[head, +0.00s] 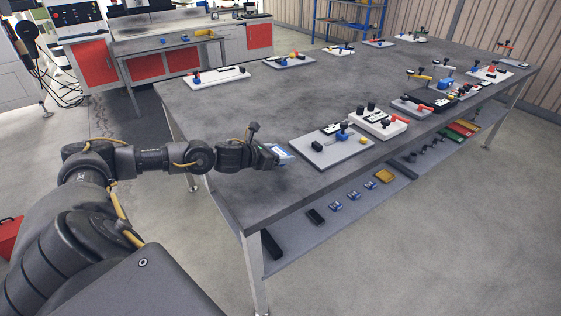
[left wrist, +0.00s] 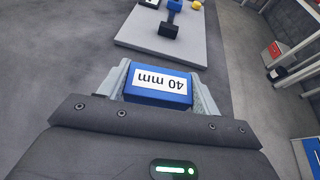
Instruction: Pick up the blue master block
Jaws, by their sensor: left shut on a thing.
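The blue master block (left wrist: 157,88) carries a white label reading "40 mm", upside down in the left wrist view. My left gripper (left wrist: 160,92) is shut on it, with a grey finger on each side. In the head view my left gripper (head: 279,155) is over the near part of the grey table, just left of a grey plate fixture. The block shows there as a small blue and white patch (head: 280,150) at the fingertips. I cannot tell whether it touches the tabletop. My right gripper is not in view.
The grey plate (head: 325,153) holds a black and blue clamp, with a yellow knob at its right. A white fixture (head: 378,122) stands behind it. More fixtures line the table's far and right sides. The tabletop's left middle (head: 240,110) is clear. A lower shelf (head: 340,215) holds small parts.

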